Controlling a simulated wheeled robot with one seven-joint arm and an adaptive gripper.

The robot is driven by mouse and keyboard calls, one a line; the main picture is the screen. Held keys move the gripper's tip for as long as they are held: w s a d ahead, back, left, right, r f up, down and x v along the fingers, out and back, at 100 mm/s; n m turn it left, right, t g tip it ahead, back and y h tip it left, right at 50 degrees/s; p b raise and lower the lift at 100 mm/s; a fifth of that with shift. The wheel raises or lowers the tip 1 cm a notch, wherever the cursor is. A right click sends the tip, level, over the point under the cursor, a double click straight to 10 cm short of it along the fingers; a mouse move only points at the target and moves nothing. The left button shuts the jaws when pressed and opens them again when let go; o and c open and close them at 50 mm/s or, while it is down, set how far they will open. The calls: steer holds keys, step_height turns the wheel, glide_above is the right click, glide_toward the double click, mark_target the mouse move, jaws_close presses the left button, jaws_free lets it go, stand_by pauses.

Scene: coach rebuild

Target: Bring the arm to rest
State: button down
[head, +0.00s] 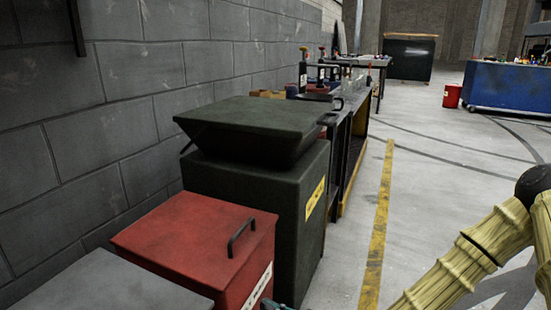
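My arm (500,235) shows at the lower right in a pale yellow ribbed cover with a dark joint. It bends down and to the left and leaves the picture at the bottom edge. A small dark piece (276,305) shows at the bottom edge in front of the red bin. I cannot tell whether it is part of my gripper. No fingers can be made out, and nothing held is visible.
A red lidded bin (190,240) and a dark green bin with a raised lid (260,195) stand along the block wall. Behind them is a workbench (350,135) with bottles. A blue cabinet (510,88) and red bucket (452,96) stand farther off. The floor right of the yellow line (380,215) is open.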

steer(key=s+d+f+m+g+h+p, duration=0.1)
steer(key=s+d+f+m+g+h, duration=0.2)
steer(key=s+f, duration=0.5)
steer(key=s+d+f+m+g+h+p, duration=0.15)
steer(key=s+d+f+h, duration=0.25)
steer(key=f, duration=0.8)
steer(key=s+d+f+m+g+h+p, duration=0.1)
steer(key=s+d+f+m+g+h, duration=0.2)
steer(key=s+d, duration=0.55)
steer(key=s+d+f+g+h+p, duration=0.1)
steer(key=s+d+f+g+h, duration=0.15)
steer(key=s+d+h, duration=0.4)
step_height(320, 180, up, 37)
steer(key=d+y+p, duration=0.1)
steer(key=d+p, duration=0.1)
steer(key=p, duration=3.5)
steer(key=shift+r+p, duration=0.2)
steer(key=shift+p, duration=0.1)
steer(key=shift+s+d, duration=0.1)
steer(key=shift+s, duration=0.05)
